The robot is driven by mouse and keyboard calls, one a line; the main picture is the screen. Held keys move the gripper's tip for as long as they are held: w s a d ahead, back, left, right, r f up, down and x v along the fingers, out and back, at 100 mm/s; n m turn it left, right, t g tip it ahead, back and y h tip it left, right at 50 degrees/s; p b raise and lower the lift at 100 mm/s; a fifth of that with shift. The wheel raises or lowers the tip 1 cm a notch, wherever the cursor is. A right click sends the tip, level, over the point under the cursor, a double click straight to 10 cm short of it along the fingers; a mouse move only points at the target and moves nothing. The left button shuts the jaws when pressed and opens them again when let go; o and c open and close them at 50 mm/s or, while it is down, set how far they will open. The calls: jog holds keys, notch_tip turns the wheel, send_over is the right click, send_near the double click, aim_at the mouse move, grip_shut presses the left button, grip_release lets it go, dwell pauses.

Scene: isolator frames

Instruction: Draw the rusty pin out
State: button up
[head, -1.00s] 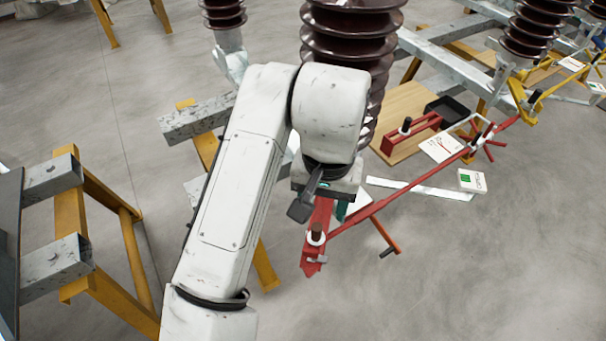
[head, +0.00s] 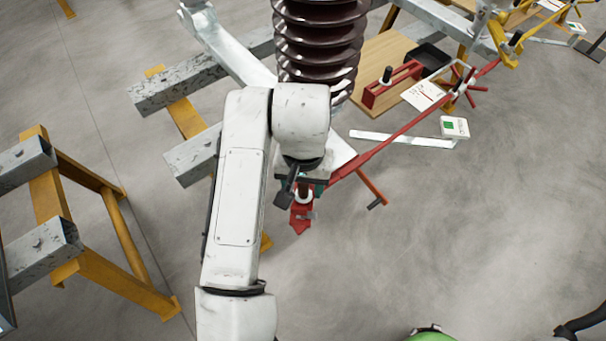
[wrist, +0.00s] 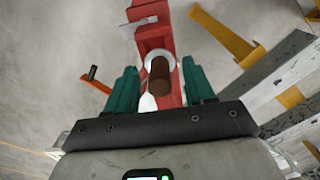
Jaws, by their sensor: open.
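The rusty pin (wrist: 160,76) is a brown upright cylinder standing in a white ring on a red lever end (wrist: 154,40). In the wrist view it lies between the two teal fingers of my gripper (wrist: 161,88), which are apart on either side of it; I cannot tell whether they touch it. In the head view the pin (head: 303,188) shows just beside my gripper (head: 300,182), above the white collar and the red end piece (head: 301,215). My gripper is open, and its fingers are partly hidden by my wrist there.
A long red bar (head: 400,132) runs up right from the pin. A brown ribbed insulator (head: 318,45) stands behind my arm. A wooden board (head: 385,60) holds a red block (head: 392,85) and a black tray (head: 430,57).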

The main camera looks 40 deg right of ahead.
jog(key=shift+f, duration=0.1)
jog(key=shift+c, duration=0.3)
grip_shut()
jog(key=shift+r+p, duration=2.8)
jog(key=shift+r, duration=0.55)
jog(key=shift+r, duration=0.1)
